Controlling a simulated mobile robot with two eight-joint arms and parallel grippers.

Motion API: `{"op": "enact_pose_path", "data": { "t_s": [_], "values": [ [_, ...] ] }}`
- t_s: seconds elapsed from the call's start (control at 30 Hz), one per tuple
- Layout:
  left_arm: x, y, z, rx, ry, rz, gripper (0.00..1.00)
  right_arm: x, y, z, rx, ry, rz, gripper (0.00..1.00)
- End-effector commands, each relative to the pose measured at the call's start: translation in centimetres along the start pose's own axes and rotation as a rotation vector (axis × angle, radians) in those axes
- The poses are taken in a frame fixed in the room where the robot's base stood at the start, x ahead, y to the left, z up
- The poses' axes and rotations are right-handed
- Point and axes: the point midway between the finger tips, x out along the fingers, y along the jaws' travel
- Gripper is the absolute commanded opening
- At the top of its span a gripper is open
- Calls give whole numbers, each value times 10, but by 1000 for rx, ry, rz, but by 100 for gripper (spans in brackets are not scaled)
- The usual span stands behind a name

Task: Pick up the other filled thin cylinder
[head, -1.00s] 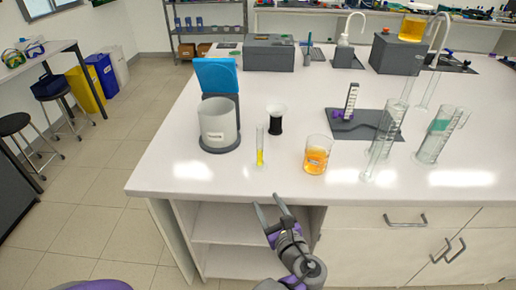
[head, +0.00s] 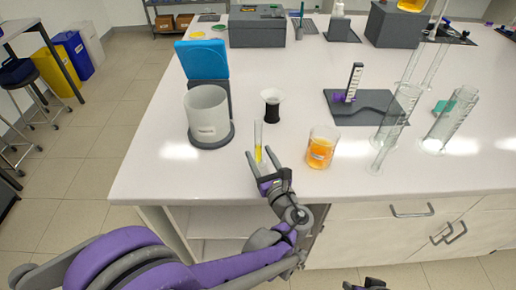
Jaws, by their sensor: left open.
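A thin clear cylinder (head: 258,137) with yellow liquid at its bottom stands upright near the front edge of the white bench in the head view. My left gripper (head: 260,158) is at its near side. Its jaws are open and overlap the cylinder's lower part in the picture; I cannot tell whether they touch it. The gripper hides the cylinder's foot. A small dark part (head: 365,285) at the bottom edge may be my right gripper; its jaws cannot be made out.
A beaker of orange liquid (head: 321,148) stands close to the right. Larger graduated cylinders (head: 393,125) (head: 450,120) stand farther right. The bench front between cylinder and beaker is narrow.

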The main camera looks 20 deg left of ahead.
Motion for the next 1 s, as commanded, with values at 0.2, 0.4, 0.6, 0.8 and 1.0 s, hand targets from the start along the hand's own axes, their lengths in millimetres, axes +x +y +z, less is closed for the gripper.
{"op": "enact_pose_path", "data": {
  "t_s": [0.2, 0.4, 0.6, 0.8, 1.0],
  "values": [
    [27, -2, 0, 0, -1, 3, 60, -2, 0, -2, 0, 1, 0, 54],
    [50, -2, -1, -1, 0, 1, 60, -4, 0, -2, 0, 1, 0, 54],
    [54, -3, -1, -1, 0, 0, 60, -4, 0, -2, 0, 1, 0, 54],
    [53, -3, -1, -1, 0, 0, 38, -4, 0, -2, 0, 1, 0, 54],
    [53, -3, -1, -1, 0, 0, 2, -4, 0, -2, 0, 1, 0, 54]
  ]
}}
